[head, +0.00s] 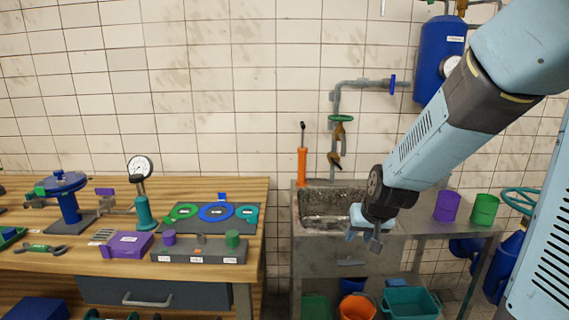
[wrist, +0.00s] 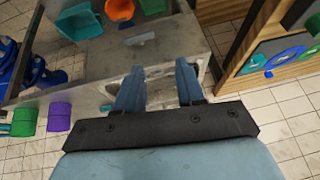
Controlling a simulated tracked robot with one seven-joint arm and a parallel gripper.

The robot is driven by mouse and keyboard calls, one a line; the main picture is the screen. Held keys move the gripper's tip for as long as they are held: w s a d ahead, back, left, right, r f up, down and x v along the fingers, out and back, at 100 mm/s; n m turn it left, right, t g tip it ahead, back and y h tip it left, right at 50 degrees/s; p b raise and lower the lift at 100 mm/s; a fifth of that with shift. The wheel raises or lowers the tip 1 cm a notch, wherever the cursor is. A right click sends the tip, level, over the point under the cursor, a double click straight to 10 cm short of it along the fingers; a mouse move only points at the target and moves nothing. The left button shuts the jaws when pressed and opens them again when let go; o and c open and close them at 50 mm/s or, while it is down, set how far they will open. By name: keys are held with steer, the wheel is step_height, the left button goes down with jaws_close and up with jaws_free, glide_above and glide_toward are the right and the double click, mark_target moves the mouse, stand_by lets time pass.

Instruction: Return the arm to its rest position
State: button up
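My arm reaches in from the right in the head view and bends down at its wrist. My gripper (head: 372,238) hangs in front of the grey sink unit (head: 350,262), near the right part of its basin. In the wrist view my gripper (wrist: 158,85) shows two blue fingers set apart with a clear gap between them. Nothing is between the fingers. The sink unit's metal front lies beyond the fingertips; I cannot tell how far off it is.
A wooden workbench (head: 90,265) with several tools and a gauge (head: 140,168) stands left. A purple cup (head: 447,206) and a green cup (head: 484,209) stand on the ledge right of the basin. Bins, one orange (head: 357,307), sit below. A blue tank (head: 438,58) hangs behind my arm.

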steer(key=s+d+r, duration=0.2)
steer(key=s+r, duration=0.6)
steer(key=s, duration=0.1)
steer(key=s+d+r+h, duration=0.1)
steer(key=s+d+r, duration=0.1)
steer(key=s+r, duration=0.6)
steer(key=shift+s+d+r, duration=0.15)
steer(key=shift+s+r, duration=0.1)
steer(key=shift+s, duration=0.95)
